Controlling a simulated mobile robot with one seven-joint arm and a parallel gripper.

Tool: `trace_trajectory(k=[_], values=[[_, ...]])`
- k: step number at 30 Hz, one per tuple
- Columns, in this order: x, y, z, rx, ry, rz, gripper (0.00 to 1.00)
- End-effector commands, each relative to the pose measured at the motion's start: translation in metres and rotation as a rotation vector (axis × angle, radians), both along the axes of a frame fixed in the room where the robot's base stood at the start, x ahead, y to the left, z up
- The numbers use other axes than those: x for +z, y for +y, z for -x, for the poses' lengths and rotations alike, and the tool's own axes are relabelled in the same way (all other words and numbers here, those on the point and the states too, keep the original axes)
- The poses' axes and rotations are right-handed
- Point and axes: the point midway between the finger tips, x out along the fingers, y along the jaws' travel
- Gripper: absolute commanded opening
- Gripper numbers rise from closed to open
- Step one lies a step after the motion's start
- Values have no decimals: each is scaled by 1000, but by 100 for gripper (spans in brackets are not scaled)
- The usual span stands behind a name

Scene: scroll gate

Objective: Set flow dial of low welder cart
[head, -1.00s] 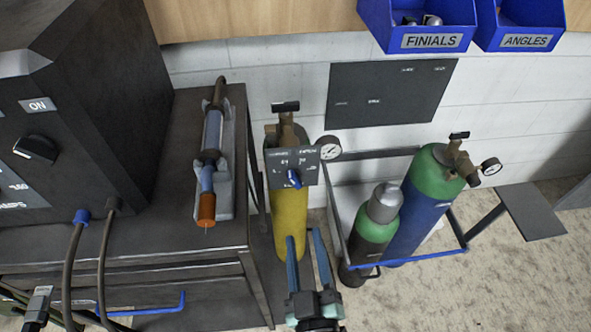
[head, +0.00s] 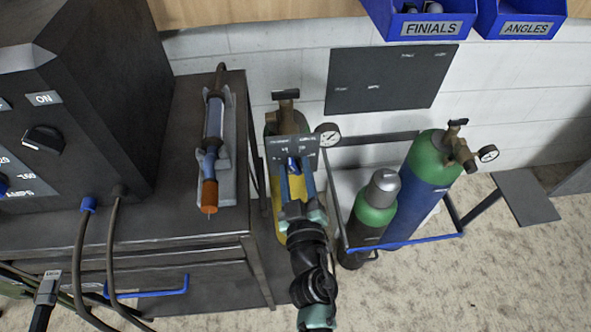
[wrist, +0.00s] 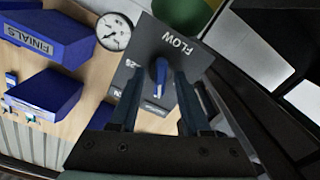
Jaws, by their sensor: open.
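The flow dial is a blue knob (wrist: 161,73) on a dark plate (wrist: 178,45) marked FLOW in the wrist view. In the head view the plate (head: 292,147) sits in front of the yellow gas cylinder (head: 280,222) beside the welder cart (head: 215,245). My gripper (wrist: 185,100) is open, with its fingers pointing at the plate. In the wrist view the fingertips are close to the knob; whether they touch it I cannot tell. In the head view my gripper (head: 293,185) reaches up to the plate and mostly hides the knob.
A round gauge (head: 328,134) is right of the plate. A rack with a blue rail (head: 410,242) holds green-topped cylinders (head: 425,180) to the right. A torch (head: 212,150) lies on the cart top. Blue bins (head: 420,22) hang above.

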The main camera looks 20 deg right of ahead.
Motion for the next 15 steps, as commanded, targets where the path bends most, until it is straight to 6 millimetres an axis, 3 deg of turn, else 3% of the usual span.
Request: trace_trajectory(k=[8,15], values=[[0,0,-1,0,1,0,47],[0,0,-1,0,1,0,6]])
